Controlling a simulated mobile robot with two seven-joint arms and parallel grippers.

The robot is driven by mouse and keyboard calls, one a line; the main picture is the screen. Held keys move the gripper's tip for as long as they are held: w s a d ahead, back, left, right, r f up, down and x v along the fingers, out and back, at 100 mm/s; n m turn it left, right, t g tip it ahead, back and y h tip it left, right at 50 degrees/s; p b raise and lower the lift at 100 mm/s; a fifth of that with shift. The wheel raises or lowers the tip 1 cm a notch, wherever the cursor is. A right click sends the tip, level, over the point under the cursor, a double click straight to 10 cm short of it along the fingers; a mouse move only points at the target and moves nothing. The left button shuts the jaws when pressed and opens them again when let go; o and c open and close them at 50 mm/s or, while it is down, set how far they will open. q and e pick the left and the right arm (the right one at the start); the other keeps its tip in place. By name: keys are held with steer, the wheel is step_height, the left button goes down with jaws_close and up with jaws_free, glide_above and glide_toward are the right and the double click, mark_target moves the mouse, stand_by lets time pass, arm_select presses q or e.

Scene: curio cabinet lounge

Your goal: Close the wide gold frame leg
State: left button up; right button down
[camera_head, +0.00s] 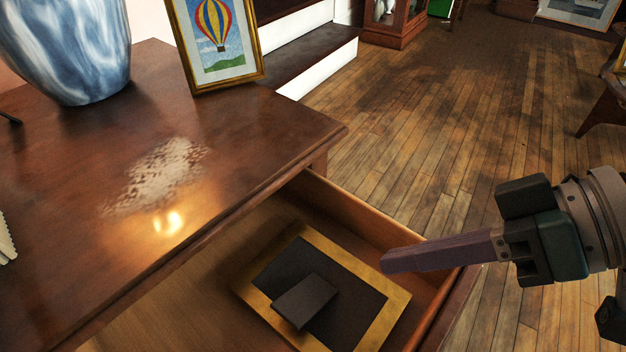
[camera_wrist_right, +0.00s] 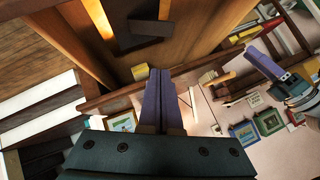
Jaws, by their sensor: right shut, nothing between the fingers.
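The wide gold frame (camera_head: 391,318) lies back up inside the open drawer, its dark backing showing. Its leg (camera_head: 305,300), a dark flat piece, stands out from the backing at a tilt. In the right wrist view the frame's gold edge (camera_wrist_right: 97,17) and the dark leg (camera_wrist_right: 138,40) show near the top. My right gripper (camera_head: 386,262) is shut and empty, its purple fingers over the drawer's right side, to the right of the leg and apart from it. They also show in the wrist view (camera_wrist_right: 159,74). My left gripper (camera_wrist_right: 248,52) shows at the right there; its opening is unclear.
The drawer's wooden wall (camera_head: 365,218) surrounds the frame. The dark table top (camera_head: 230,160) overhangs the drawer at the left. A blue-white vase (camera_head: 70,50) and a balloon picture (camera_head: 218,40) stand on it. Wooden floor (camera_head: 450,130) lies open beyond.

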arm_select(q)
step_height(320, 180, down, 4)
steer(key=b, duration=0.3)
steer(key=shift+d+r, duration=0.1)
steer(key=shift+r, duration=0.15)
arm_select(e)
glide_toward(290, 299)
steer(key=w+a, duration=0.2)
steer(key=shift+w+a, duration=0.4)
arm_select(q)
steer(key=shift+f+b, duration=0.65)
steer(key=shift+b, duration=0.05)
arm_select(e)
steer(key=f, duration=0.2)
steer(key=s+a+f, duration=0.1)
steer(key=shift+a, duration=0.1)
arm_select(q)
steer(key=shift+f, duration=0.1)
arm_select(e)
steer(key=shift+s+a+f, duration=0.1)
steer(key=shift+s+f, duration=0.1)
steer(key=shift+f, duration=0.1)
